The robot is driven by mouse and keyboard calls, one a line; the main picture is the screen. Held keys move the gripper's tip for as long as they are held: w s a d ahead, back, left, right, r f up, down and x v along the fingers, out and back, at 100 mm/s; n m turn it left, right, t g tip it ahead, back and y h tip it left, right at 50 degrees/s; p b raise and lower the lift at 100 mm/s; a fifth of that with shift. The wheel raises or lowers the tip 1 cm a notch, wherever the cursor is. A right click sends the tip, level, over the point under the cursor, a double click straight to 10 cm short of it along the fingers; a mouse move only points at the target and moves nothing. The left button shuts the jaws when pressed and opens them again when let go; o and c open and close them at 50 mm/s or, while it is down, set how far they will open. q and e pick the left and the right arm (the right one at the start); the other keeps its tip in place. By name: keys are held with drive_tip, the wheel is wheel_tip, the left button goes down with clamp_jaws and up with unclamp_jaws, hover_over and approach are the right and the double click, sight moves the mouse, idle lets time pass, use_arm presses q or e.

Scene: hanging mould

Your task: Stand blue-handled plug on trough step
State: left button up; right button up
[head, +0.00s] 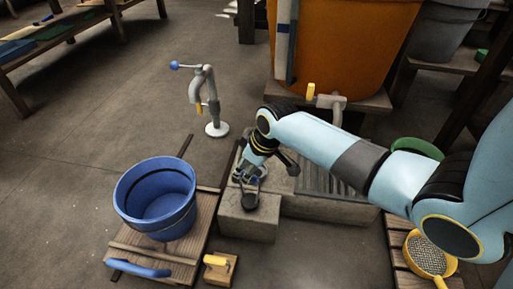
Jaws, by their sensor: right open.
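The trough step (247,226) is a grey concrete block in the middle of the head view, at the left end of the trough. My left gripper is out of view.
A blue bucket (150,190) stands on a wooden pallet left of the step. A grey standpipe (214,128) with a blue knob rises behind. An orange tank (350,45) stands behind the trough grating (325,181). A yellow-rimmed sieve (428,254) lies at right.

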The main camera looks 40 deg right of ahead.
drive_tip(key=shift+p+v, duration=0.55)
drive_tip(key=shift+v, duration=0.65)
drive_tip(key=p+v, duration=0.3)
drive_tip(key=v, duration=0.2)
drive_tip(key=shift+r, duration=0.15)
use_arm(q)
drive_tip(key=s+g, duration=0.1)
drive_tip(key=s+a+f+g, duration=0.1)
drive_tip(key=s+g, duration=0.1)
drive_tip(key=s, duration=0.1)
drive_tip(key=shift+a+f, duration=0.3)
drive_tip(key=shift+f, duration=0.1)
use_arm(e)
drive_tip(key=s+a+r+m+g, duration=0.1)
drive_tip(key=s+a, duration=0.1)
drive_tip(key=s, duration=1.1)
drive_tip(key=s+a+r+m+g+h, duration=0.1)
drive_tip(key=s+r+m, duration=0.1)
drive_tip(key=s, duration=1.1)
drive_tip(key=shift+s+a+r+m, duration=0.2)
drive_tip(key=shift+a+r+m, duration=0.1)
drive_tip(key=shift+a, duration=0.1)
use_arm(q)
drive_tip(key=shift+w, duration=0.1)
use_arm(e)
drive_tip(key=shift+f, duration=0.1)
